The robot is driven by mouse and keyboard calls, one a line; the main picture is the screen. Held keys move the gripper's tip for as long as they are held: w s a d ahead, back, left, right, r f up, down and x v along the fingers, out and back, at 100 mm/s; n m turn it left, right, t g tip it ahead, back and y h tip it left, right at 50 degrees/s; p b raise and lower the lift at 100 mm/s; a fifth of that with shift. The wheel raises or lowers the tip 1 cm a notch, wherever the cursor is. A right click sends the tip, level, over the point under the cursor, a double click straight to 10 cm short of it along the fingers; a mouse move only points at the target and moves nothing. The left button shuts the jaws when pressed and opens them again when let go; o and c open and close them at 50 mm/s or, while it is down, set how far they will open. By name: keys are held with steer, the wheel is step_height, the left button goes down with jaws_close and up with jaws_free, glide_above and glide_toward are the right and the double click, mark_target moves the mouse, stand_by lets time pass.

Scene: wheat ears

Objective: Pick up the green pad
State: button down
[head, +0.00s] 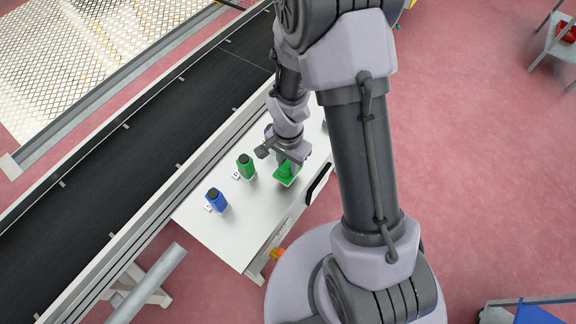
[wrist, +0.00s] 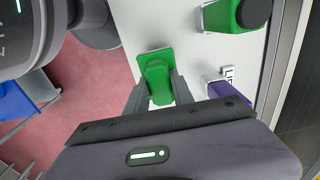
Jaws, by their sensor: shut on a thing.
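The green pad (head: 285,174) is at the right part of the white table in the head view, under my gripper (head: 287,163). In the wrist view the green pad (wrist: 154,56) has a flat plate and a raised green block. My gripper (wrist: 160,92) has one finger on each side of that block and is shut on it. I cannot tell whether the pad is touching the table or just above it.
A green bottle (head: 245,166) and a blue bottle (head: 216,199) with dark caps stand on the white table (head: 240,235), left of the pad. A purple object (wrist: 228,92) is beside a label in the wrist view. A dark conveyor belt (head: 110,160) runs behind the table.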

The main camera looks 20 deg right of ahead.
steer(key=s+d+p, duration=0.1)
steer(key=s+p, duration=0.6)
steer(key=s, duration=0.1)
steer(key=s+d+r+p, duration=0.1)
steer(key=s+d+p, duration=0.1)
steer(key=s+p, duration=0.4)
steer(key=shift+s+d+p, duration=0.25)
steer(key=shift+s+p, duration=0.1)
steer(key=shift+s, duration=0.5)
